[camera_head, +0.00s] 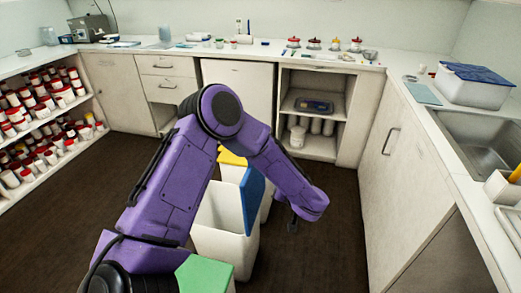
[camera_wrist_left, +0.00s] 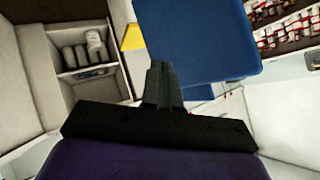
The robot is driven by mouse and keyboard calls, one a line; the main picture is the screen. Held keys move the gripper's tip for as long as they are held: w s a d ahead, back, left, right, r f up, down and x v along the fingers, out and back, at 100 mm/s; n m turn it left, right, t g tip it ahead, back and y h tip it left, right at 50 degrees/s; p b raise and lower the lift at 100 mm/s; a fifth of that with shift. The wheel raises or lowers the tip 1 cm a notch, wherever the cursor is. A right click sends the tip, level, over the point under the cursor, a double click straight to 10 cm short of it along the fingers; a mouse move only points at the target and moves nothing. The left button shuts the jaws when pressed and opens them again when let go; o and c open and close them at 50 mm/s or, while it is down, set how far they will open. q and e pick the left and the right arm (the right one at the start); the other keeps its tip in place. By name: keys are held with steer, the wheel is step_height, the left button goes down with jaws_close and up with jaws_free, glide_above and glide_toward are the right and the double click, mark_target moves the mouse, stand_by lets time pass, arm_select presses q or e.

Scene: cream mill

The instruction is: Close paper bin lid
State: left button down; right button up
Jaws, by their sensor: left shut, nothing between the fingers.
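The white bin (camera_head: 222,238) with the blue lid (camera_head: 252,198) stands on the floor, partly behind my left arm. Its lid is open and stands steeply up on the bin's right side. The blue lid also fills the upper middle of the left wrist view (camera_wrist_left: 205,40). My left gripper (camera_head: 293,226) is low to the right of the lid, mostly hidden behind my own wrist. In the left wrist view my left fingers (camera_wrist_left: 161,70) are shut and empty, overlapping the lid's lower left edge. I cannot tell whether they touch it. My right gripper is not in view.
A bin with a yellow lid (camera_head: 232,158) stands behind, and a green lid (camera_head: 204,274) is in front. White cabinets (camera_head: 400,175) with a sink (camera_head: 488,140) line the right. Shelves of jars (camera_head: 45,125) are at the left. Dark floor (camera_head: 325,205) is free right of the bins.

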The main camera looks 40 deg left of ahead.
arm_select(q)
steer(key=w+a+r+g+h+p, duration=0.1)
steer(key=w+r, duration=0.1)
steer(key=r, duration=0.5)
steer(key=w+a+r+g+h, duration=0.2)
steer(key=r, duration=0.6)
steer(key=a+f+p, duration=0.1)
steer(key=a+f, duration=0.7)
steer(key=a, duration=0.1)
steer(key=shift+s, duration=0.35)
